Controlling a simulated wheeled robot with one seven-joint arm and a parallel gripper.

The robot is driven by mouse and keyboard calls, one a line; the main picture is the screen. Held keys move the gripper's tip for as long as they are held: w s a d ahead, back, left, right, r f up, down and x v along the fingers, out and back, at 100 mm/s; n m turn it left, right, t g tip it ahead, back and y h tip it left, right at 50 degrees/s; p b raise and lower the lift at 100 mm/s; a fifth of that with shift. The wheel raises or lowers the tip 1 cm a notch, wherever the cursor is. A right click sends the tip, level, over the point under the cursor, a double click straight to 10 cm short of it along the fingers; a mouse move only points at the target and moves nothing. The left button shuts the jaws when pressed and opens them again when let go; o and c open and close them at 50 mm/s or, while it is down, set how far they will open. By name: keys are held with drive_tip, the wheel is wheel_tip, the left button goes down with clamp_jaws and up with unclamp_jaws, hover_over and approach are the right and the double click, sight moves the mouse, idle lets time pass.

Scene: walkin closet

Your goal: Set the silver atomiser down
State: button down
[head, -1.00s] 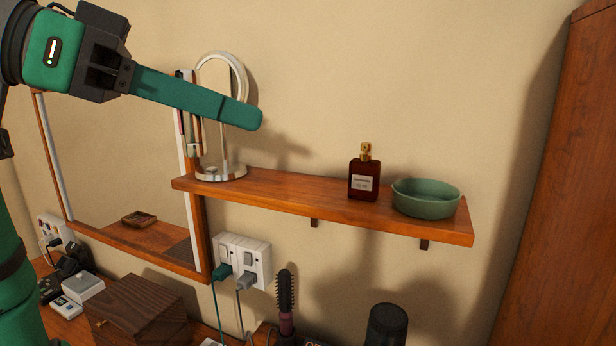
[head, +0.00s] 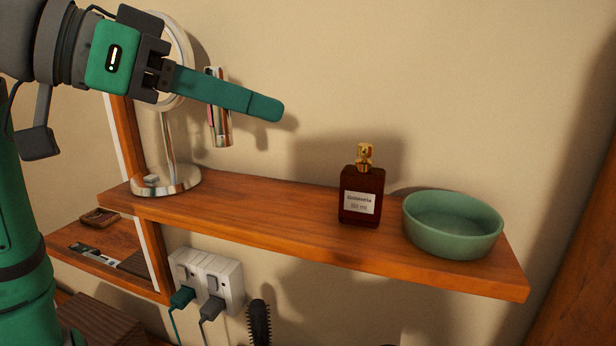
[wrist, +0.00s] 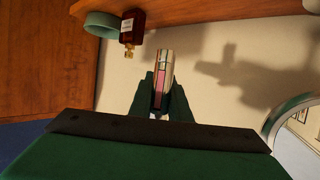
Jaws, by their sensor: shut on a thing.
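The silver atomiser (head: 221,136) is a slim shiny cylinder with a pinkish stripe. It is upright above the wooden shelf (head: 262,215), clear of its surface, and partly hidden behind a finger in the head view. My gripper (head: 250,103) is shut on it. In the wrist view the atomiser (wrist: 163,75) sticks out between the two green fingertips (wrist: 162,98). The shelf's surface below it is bare between the round mirror's base and the perfume bottle.
A dark red perfume bottle (head: 361,190) with a gold top stands right of centre on the shelf. A green bowl (head: 453,226) is near the right end. A round mirror on a chrome stand (head: 166,180) is at the left end, behind my gripper. Sockets with plugs (head: 207,280) are below.

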drive_tip(key=w+d+f, duration=0.1)
drive_tip(key=d+f, duration=0.1)
drive_tip(key=w+d+f, duration=0.1)
drive_tip(key=d, duration=0.1)
drive_tip(key=w+d+f, duration=0.1)
drive_tip(key=f, duration=0.1)
drive_tip(key=shift+w+d+f, duration=0.15)
drive_tip(key=shift+d+f, duration=0.2)
drive_tip(key=shift+d, duration=0.05)
drive_tip(key=shift+w+d+f, duration=0.35)
drive_tip(key=shift+d+f, duration=0.05)
drive_tip(key=shift+f, duration=0.2)
drive_tip(key=shift+w+d+f, duration=0.1)
drive_tip(key=shift+d+f, duration=0.1)
drive_tip(key=shift+f, duration=1.6)
drive_tip(key=shift+f, duration=0.1)
drive_tip(key=c, duration=1.7)
unclamp_jaws()
drive_tip(key=shift+o, duration=0.2)
